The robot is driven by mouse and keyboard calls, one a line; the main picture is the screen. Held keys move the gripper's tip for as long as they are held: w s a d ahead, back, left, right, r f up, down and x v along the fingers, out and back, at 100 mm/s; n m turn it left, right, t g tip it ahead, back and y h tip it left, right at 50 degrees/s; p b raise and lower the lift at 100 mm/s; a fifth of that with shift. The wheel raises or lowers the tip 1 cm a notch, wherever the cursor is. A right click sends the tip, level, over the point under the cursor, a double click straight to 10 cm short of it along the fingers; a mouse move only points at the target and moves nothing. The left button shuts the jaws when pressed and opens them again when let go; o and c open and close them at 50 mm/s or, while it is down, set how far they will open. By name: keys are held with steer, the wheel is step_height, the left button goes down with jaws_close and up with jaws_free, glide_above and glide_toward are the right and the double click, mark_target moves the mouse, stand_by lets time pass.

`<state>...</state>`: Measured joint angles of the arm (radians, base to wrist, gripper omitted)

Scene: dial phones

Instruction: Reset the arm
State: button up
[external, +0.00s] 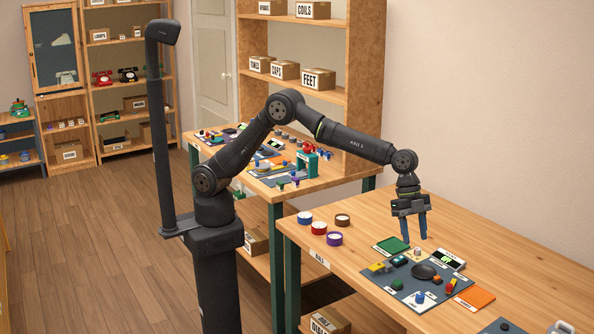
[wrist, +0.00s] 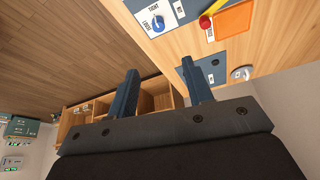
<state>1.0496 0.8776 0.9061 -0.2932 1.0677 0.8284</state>
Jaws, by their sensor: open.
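My gripper (external: 413,228) points down over the right workbench (external: 372,232) in the external view, its two blue fingers spread apart with nothing between them. It hangs above and behind a dark mat (external: 408,302) that holds small parts, apart from them. In the wrist view my gripper (wrist: 163,88) also shows open and empty. Beyond it are a blue knob (wrist: 157,22) on a white plate, a red and yellow part (wrist: 207,20) and an orange square (wrist: 233,20).
Several coloured rolls, including a red one (external: 319,228), stand at the bench's left end. A green tray (external: 391,245) and a small display (external: 447,259) lie behind the mat. A second bench (external: 345,172) with parts and a shelf of boxes (external: 285,70) stand farther back.

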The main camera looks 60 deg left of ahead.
mark_target(421, 295)
steer(key=x, duration=1.7)
steer(key=shift+s+a+f, duration=0.1)
steer(key=shift+s+f, duration=0.05)
steer(key=shift+f, duration=0.25)
steer(key=shift+n, duration=0.3)
steer(key=n+t, duration=0.1)
steer(key=n, duration=0.3)
steer(key=shift+s+t, duration=0.1)
steer(key=shift+t, duration=0.2)
steer(key=a+r, duration=0.2)
steer(key=r, duration=0.5)
steer(key=a+r+n, duration=0.1)
steer(key=a+r, duration=0.2)
steer(key=r, duration=0.5)
steer(key=shift+s+a+r, duration=0.3)
steer(key=shift+s, duration=0.05)
